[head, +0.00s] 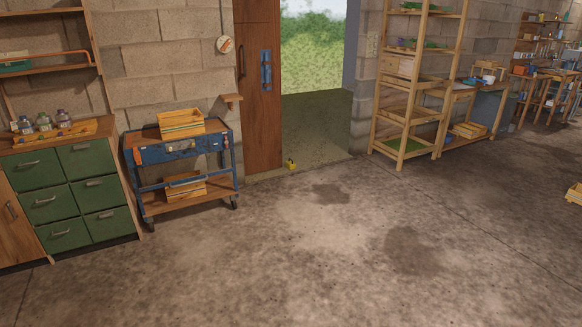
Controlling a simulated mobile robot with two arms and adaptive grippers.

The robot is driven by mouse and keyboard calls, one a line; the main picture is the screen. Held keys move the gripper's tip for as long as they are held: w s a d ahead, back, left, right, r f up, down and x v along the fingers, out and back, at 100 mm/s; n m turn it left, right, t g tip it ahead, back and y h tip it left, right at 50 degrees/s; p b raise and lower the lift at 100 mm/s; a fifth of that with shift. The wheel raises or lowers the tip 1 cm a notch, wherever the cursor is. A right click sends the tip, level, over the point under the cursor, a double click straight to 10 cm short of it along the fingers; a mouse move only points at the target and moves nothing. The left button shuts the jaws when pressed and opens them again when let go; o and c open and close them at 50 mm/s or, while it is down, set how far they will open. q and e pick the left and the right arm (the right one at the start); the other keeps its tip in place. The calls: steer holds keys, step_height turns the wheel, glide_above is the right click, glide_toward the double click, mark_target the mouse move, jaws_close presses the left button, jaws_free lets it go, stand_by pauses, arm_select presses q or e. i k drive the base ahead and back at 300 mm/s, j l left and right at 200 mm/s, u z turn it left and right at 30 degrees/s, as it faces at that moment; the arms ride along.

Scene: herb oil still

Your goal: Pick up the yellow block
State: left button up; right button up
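A small yellow object (291,165) sits on the floor at the doorway, by the foot of the open wooden door. It looks like a yellow block with a dark part on top, but it is too small to make out well. Neither of my grippers shows in the head view.
A blue trolley (186,152) with wooden crates stands left of the door (259,85). A green drawer cabinet (75,195) stands at the far left. A wooden shelf rack (412,85) is right of the doorway. A crate (575,194) lies at the right edge. The floor between is clear.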

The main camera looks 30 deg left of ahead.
mark_target(290, 164)
steer(key=i+j+u, duration=0.2)
steer(key=i+u, duration=0.2)
steer(key=i, duration=0.25)
steer(key=i+j+u, duration=0.1)
steer(key=i+u, duration=0.3)
steer(key=i, duration=4.6)
